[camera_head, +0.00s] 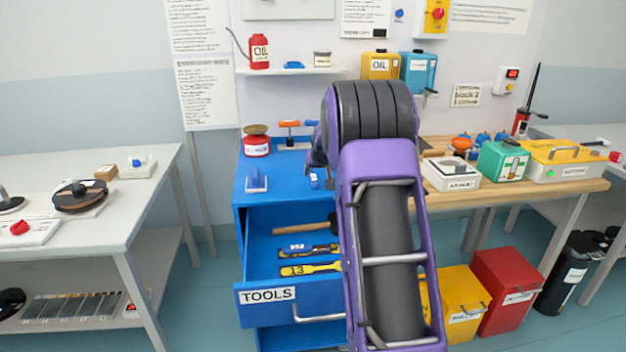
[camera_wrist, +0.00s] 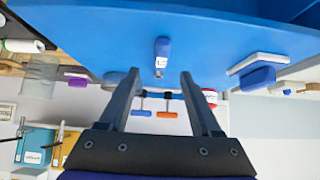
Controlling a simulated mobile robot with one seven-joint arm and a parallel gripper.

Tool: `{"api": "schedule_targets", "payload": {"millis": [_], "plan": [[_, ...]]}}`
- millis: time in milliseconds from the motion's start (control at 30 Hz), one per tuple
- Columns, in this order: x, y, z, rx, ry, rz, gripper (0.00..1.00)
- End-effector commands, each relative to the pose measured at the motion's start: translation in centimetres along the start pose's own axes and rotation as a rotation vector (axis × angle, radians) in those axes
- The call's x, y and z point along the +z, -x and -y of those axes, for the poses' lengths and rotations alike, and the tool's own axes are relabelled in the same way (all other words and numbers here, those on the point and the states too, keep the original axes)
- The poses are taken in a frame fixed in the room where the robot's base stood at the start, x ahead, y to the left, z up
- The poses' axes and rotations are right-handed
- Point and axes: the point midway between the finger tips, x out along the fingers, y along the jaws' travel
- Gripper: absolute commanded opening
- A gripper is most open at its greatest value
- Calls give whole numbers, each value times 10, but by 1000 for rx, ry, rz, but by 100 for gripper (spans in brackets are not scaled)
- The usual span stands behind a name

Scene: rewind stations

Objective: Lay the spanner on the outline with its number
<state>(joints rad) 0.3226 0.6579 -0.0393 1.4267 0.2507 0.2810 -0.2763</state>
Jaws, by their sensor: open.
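A small blue-capped object (camera_wrist: 162,48) stands ahead of the fingers.
A dark-headed hammer with a wooden handle (camera_head: 300,228) lies at the back of the drawer. On the cabinet top are a blue block on a white base (camera_head: 256,182), a red tin (camera_head: 256,146) and orange-handled tools (camera_head: 289,124). My arm covers the drawer's right side.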

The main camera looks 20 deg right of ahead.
Motion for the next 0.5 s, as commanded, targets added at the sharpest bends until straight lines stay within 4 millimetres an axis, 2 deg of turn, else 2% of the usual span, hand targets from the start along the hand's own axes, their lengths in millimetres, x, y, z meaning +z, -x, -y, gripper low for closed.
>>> {"api": "schedule_targets", "payload": {"millis": [100, 267, 500], "plan": [[0, -13, 0, 0, 0, 0, 65], [0, -21, 0, 0, 0, 0, 65], [-2, -53, 3, -1, 1, 1, 65]]}}
